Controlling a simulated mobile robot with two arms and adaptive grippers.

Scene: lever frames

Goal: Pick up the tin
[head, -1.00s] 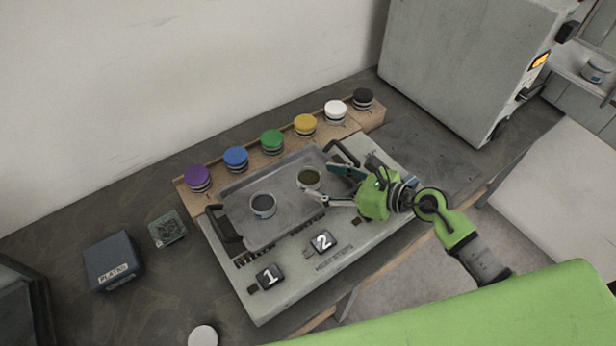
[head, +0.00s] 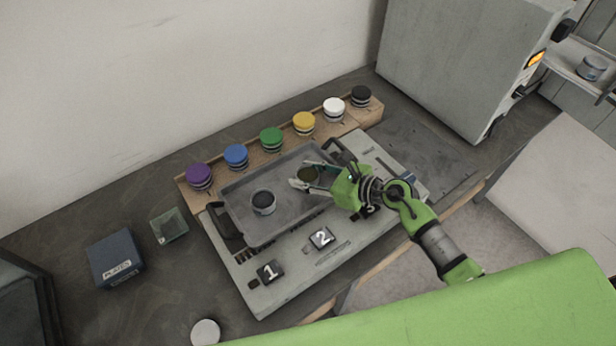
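Two small open tins stand in the grey tray (head: 240,192). The left tin (head: 263,203) has dark contents and stands clear of the gripper. The right tin (head: 309,174) has olive-dark contents and is partly hidden by my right gripper (head: 305,178). That gripper is open, with one finger on the far side of the right tin and one on the near side. I cannot tell whether the fingers touch it. My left gripper is not in view.
Coloured knobs, such as the green one (head: 271,139), line a wooden rail behind the tray. The tray has raised black handles and sits on a plate with numbered tags. A large grey machine (head: 470,60) stands at back right.

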